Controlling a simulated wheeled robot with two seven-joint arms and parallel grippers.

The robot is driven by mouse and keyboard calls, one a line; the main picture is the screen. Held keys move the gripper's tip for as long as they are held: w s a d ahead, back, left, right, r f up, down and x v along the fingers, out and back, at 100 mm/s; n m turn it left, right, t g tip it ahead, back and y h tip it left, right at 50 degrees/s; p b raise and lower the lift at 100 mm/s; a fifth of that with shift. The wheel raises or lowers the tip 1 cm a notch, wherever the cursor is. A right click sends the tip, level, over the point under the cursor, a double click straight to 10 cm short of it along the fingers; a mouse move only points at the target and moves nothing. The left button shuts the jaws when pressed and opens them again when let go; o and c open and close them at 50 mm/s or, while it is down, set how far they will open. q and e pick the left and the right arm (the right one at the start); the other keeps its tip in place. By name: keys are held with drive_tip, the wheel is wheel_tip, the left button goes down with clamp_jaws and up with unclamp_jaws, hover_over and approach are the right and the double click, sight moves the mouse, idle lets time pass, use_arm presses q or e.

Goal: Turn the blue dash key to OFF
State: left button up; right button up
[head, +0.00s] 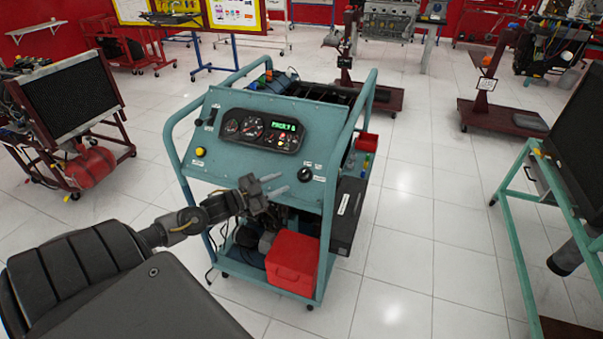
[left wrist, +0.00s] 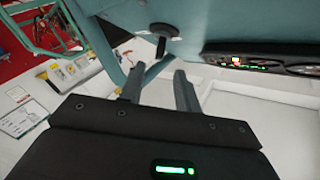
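The teal engine trainer (head: 262,140) stands in front of me with a sloped dash panel. The dash key (head: 305,173) looks like a dark round switch at the panel's lower right, with small white labels around it. I cannot read its position or make out blue on it. In the left wrist view the switch (left wrist: 162,32) shows a dark tab, just beyond the fingertips. My left gripper (head: 277,184) is in front of the panel's lower edge, left of the key. Its two fingers (left wrist: 159,88) are apart with nothing between them. My right gripper is not in view.
A gauge cluster (head: 262,130) with a green display sits left of and above the key. A yellow button (head: 200,152) is at the panel's left. A red box (head: 293,262) stands on the lower shelf. Clear tiled floor (head: 400,250) lies to the right.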

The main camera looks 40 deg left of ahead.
sight(302, 177)
use_arm(q)
drive_tip(key=p+x, duration=0.1)
drive_tip(key=x, duration=0.8)
clamp_jaws()
